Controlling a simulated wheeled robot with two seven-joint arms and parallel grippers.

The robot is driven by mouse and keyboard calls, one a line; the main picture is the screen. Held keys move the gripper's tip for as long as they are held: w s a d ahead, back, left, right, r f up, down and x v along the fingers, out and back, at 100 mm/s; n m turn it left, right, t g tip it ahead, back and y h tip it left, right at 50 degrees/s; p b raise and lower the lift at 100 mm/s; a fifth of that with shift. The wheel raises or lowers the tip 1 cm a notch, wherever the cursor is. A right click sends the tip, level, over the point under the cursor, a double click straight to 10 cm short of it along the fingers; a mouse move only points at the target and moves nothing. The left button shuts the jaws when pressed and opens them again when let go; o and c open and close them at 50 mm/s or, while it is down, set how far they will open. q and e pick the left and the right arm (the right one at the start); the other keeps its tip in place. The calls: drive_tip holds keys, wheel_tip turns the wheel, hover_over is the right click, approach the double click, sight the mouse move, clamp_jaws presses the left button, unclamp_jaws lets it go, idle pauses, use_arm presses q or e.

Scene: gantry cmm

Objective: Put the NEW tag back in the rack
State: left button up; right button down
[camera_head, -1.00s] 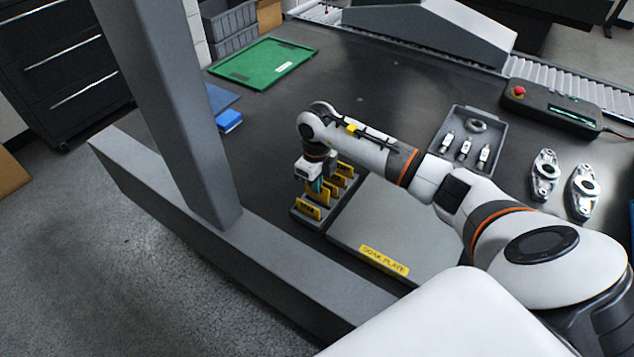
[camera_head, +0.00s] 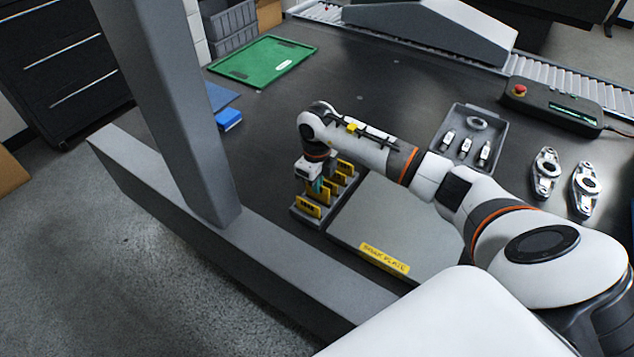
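A grey slotted rack (camera_head: 303,217) stands on the dark table, left of the soak plate. Several yellow tags stand in it in a row, and the front yellow tag (camera_head: 309,207) faces me. Its lettering is too small to read surely, so I cannot tell which tag is the NEW one. My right gripper (camera_head: 319,187) points down over the rack, among the tags behind the front one. A teal part shows at its fingers. The fingertips are partly hidden, and I cannot tell whether they are closed on a tag. My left gripper is not in view.
The grey soak plate (camera_head: 350,232) lies right of the rack. A grey tray (camera_head: 462,158) with metal parts, two metal brackets (camera_head: 545,172) and a control box (camera_head: 552,105) are at right. A grey gantry post (camera_head: 185,120) rises at left. The table's middle back is clear.

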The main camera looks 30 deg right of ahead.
drive_tip(key=shift+f, duration=0.2)
drive_tip(key=shift+f+b, duration=0.45)
drive_tip(key=shift+b, duration=0.05)
drive_tip(key=shift+f, duration=0.1)
idle(0.4)
drive_tip(key=shift+f+b, duration=0.4)
drive_tip(key=shift+b, duration=0.05)
drive_tip(key=shift+f, duration=0.1)
drive_tip(key=c, duration=1.6)
unclamp_jaws()
drive_tip(key=shift+o, duration=0.7)
drive_tip(key=shift+o, duration=0.7)
